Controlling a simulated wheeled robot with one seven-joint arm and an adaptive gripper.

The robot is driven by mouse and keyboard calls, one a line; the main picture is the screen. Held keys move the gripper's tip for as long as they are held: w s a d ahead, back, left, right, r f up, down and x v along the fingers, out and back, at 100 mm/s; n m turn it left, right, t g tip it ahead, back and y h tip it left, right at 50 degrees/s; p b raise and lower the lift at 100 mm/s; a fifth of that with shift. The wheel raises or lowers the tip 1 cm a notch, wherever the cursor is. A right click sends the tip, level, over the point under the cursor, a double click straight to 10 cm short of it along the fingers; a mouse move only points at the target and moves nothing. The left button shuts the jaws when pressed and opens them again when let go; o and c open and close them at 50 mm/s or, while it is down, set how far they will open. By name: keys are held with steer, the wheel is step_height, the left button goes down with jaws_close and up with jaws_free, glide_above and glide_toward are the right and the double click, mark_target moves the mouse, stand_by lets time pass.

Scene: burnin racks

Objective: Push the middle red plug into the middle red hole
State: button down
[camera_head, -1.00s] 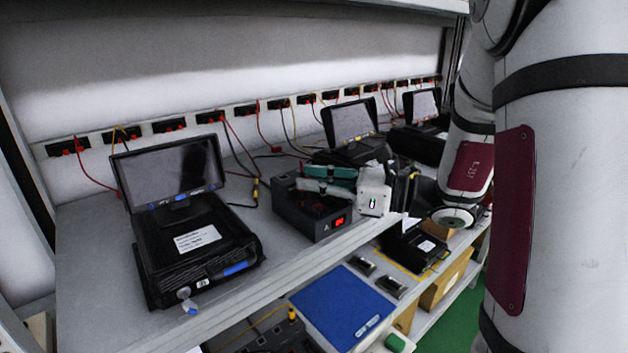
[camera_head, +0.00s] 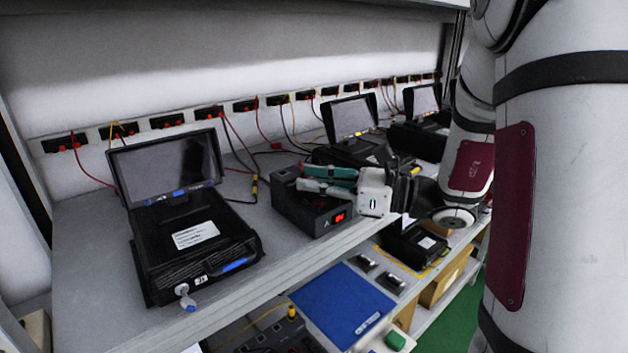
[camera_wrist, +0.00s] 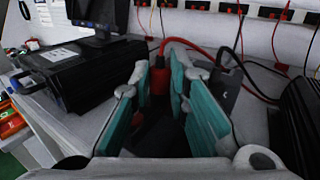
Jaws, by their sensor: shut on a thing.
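My gripper (camera_head: 304,177) has teal finger pads and hovers low over the top of a dark box with a red display (camera_head: 314,213) on the bench. In the wrist view my gripper (camera_wrist: 167,68) is shut on a red plug (camera_wrist: 159,80), which stands between the pads with a red cable leaving its top. The plug's lower end and the hole under it are hidden. I cannot tell how deep the plug sits, or make out the other red plugs and holes.
A black device with a raised screen (camera_head: 195,245) stands left of the box; another screened device (camera_head: 350,120) is behind it. Sockets with red, black and yellow cables line the back wall. A lower shelf holds a blue mat (camera_head: 342,303).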

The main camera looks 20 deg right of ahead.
steer(key=shift+f, duration=0.2)
steer(key=c, duration=1.1)
jaws_free()
steer(key=shift+r, duration=0.1)
steer(key=shift+r+p, duration=1.75)
steer(key=shift+r, duration=1)
